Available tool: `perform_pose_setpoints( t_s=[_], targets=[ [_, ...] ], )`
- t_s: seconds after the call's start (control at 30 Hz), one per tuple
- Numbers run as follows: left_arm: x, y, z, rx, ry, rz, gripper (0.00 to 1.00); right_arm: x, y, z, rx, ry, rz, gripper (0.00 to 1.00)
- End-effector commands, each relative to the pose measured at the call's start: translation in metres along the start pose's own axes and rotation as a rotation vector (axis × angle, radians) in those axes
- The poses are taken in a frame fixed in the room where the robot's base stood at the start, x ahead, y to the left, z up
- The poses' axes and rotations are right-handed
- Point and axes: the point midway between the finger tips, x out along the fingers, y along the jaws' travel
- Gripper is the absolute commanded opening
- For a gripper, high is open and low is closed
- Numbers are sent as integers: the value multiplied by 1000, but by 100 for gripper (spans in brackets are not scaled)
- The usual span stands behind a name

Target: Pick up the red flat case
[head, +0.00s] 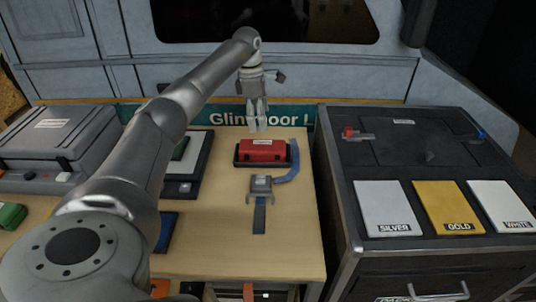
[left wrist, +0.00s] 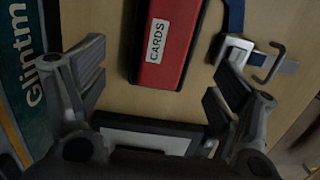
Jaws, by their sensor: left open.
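The red flat case (head: 263,146) sits in a shallow black holder (head: 262,164) on the wooden worktop, near the back. In the left wrist view the red case (left wrist: 176,27) shows from above with a white "CARDS" label. My left gripper (head: 257,125) is at the back of the worktop in the head view, just behind the case. My right gripper is not in view.
A metal clasp with a blue strap (head: 261,184) lies in front of the case. A black cabinet (head: 430,155) with silver, gold and white plates stands right. A grey box (head: 50,142) stands left. A green "Glinmoor" sign (head: 225,117) runs along the back. The front right worktop is clear.

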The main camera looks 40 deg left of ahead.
Motion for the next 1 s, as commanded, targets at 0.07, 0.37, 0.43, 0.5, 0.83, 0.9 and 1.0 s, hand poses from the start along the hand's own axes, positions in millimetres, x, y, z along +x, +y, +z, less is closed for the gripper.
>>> perform_pose_setpoints(
  t_s=[0.07,0.37,0.43,0.5,0.83,0.9,1.0],
  targets=[
    [10,-1,0,0,2,-3,86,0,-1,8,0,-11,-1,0],
    [51,-1,0,0,0,-1,86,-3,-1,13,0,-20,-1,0],
    [54,-1,0,0,0,-1,86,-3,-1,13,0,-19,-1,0],
    [59,-2,0,0,1,-2,86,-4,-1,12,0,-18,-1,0],
    [99,-9,-2,-1,-1,-2,86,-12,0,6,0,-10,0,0],
    [104,-9,-2,-1,-1,-2,86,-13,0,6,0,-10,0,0],
    [107,-9,-2,-1,-1,-1,86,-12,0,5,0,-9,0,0]
  ],
)
